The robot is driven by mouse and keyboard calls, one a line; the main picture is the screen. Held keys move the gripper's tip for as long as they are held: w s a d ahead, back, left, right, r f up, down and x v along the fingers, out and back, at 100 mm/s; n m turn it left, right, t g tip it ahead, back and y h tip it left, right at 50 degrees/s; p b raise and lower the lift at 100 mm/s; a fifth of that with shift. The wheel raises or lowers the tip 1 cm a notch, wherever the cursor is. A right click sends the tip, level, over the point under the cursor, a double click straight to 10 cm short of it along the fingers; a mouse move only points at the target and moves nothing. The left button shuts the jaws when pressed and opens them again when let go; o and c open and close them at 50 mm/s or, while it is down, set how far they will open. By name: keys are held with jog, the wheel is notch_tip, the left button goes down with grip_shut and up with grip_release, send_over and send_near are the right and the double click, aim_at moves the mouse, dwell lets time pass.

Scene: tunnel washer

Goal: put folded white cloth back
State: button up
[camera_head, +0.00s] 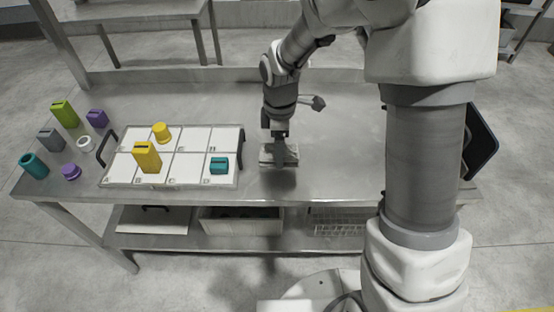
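A small whitish folded cloth (268,156) is at the steel table, to the right of the white tray. My gripper (280,150) points down at the cloth, and its fingertips overlap it in the view. The fingers are too small and too hidden to tell whether they are open or closed on the cloth. A dark shadow shows on the table just in front of the cloth; I cannot tell whether the cloth rests on the table or is slightly raised.
The white sectioned tray (190,168) holds a yellow block (147,158), a yellow cylinder (161,133) and a teal piece (219,166). Several coloured pieces stand left of it, including a green block (64,113). The steel table (335,130) is clear right of the cloth. A lower shelf holds bins (240,222).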

jog(key=shift+a+f, duration=0.25)
jog(key=shift+f, duration=0.2)
jog(key=shift+f+b, duration=0.4)
jog(key=shift+f, duration=1.3)
jog(key=shift+f, duration=0.15)
jog(key=o, duration=1)
